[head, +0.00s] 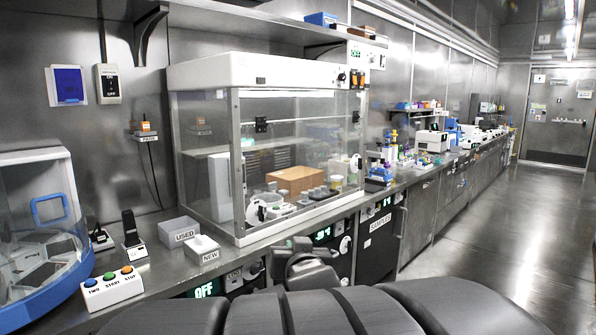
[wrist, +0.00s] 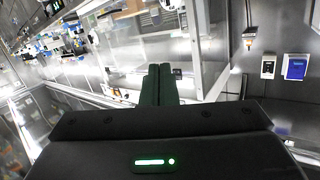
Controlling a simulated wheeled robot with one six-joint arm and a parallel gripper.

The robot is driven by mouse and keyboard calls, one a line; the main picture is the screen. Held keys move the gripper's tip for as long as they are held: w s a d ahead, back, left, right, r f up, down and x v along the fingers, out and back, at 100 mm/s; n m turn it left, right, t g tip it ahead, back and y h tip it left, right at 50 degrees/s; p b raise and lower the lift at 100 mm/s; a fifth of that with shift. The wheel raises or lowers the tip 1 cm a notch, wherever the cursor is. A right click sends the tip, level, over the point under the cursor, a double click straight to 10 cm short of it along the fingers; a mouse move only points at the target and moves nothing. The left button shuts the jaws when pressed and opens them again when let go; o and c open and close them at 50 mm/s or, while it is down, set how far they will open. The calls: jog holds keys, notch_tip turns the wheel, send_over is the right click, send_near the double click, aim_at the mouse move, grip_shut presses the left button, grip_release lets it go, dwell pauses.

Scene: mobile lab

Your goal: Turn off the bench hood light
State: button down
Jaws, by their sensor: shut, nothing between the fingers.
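The bench hood (head: 268,72) is a clear glass box with a white top, standing on the steel bench in the middle of the head view. Its front is closed by a glass pane. At the right end of its top are a dark round knob (head: 341,77) and a small orange-marked control (head: 357,79). I cannot tell which of these works the light. My gripper (wrist: 158,70) is shut and empty, its two dark fingers together in the wrist view, apart from the hood glass (wrist: 207,40).
A wall switch box (head: 108,83) and a blue panel (head: 67,86) are at left. Trays marked USED (head: 180,232) and NEW (head: 203,249), a button box (head: 113,289) and a round blue-based machine (head: 40,240) crowd the left bench. The floor (head: 500,215) at right is clear.

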jog(key=a+r+n+t+y+p, duration=0.1)
jog(key=a+r+n+y+p, duration=0.1)
jog(key=r, duration=0.8)
jog(key=a+r+n+t+y+p, duration=0.2)
jog(key=a+r+y, duration=0.2)
jog(key=r, duration=0.7)
jog(key=s+a+r+n+t+y+p, duration=0.1)
jog(key=a+r+y, duration=0.3)
jog(key=r, duration=0.6)
jog(key=shift+r+n+t+y+p, duration=0.35)
jog(key=shift+n+y+p, duration=0.25)
jog(key=shift+n+p, duration=0.15)
jog(key=shift+w, duration=0.1)
